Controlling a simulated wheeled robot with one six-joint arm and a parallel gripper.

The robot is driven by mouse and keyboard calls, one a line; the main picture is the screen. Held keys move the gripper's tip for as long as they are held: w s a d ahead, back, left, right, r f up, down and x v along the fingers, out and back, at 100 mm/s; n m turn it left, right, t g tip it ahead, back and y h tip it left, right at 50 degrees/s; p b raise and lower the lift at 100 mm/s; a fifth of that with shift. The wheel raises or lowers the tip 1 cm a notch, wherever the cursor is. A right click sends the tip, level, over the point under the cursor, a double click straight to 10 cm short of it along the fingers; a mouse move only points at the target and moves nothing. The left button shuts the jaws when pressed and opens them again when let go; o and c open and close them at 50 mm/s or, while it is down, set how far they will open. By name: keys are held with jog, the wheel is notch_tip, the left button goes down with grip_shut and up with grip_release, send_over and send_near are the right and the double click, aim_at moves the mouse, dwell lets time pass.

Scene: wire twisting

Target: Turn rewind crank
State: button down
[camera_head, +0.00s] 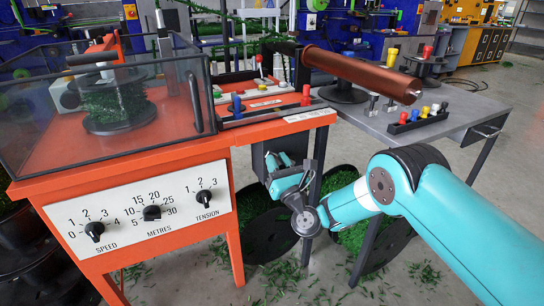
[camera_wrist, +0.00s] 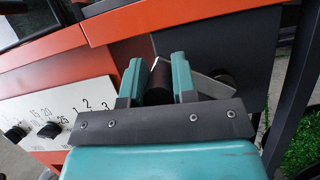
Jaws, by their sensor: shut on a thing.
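My gripper (camera_head: 282,172) is at the side of the orange machine, below its tabletop. In the wrist view its two teal fingers (camera_wrist: 158,66) are shut on the dark round handle (camera_wrist: 159,84) of the rewind crank. A grey bar (camera_wrist: 213,86), which looks like the crank arm, runs off to the right behind the right finger. The dark side panel (camera_wrist: 240,50) lies behind it. In the head view the crank is mostly hidden by my gripper.
The orange machine (camera_head: 160,155) carries a dial panel (camera_head: 140,210) and a clear-covered spool. A grey table (camera_head: 455,105) holds a copper-coloured roller (camera_head: 360,72). Table legs and black reels (camera_head: 270,235) with green wire stand close around my arm. Green scraps litter the floor.

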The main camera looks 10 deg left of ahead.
jog(key=shift+w+d+r+m+t+h+p, duration=0.3)
jog(key=shift+d+r+m+h+p, duration=0.15)
jog(key=shift+m, duration=0.35)
jog(key=shift+w+d+r+p, duration=0.4)
jog(key=shift+w+d+p, duration=0.1)
jog(key=shift+d, duration=0.2)
jog(key=shift+d, duration=0.1)
jog(key=c, duration=0.9)
grip_release()
jog(key=shift+w+f, duration=0.1)
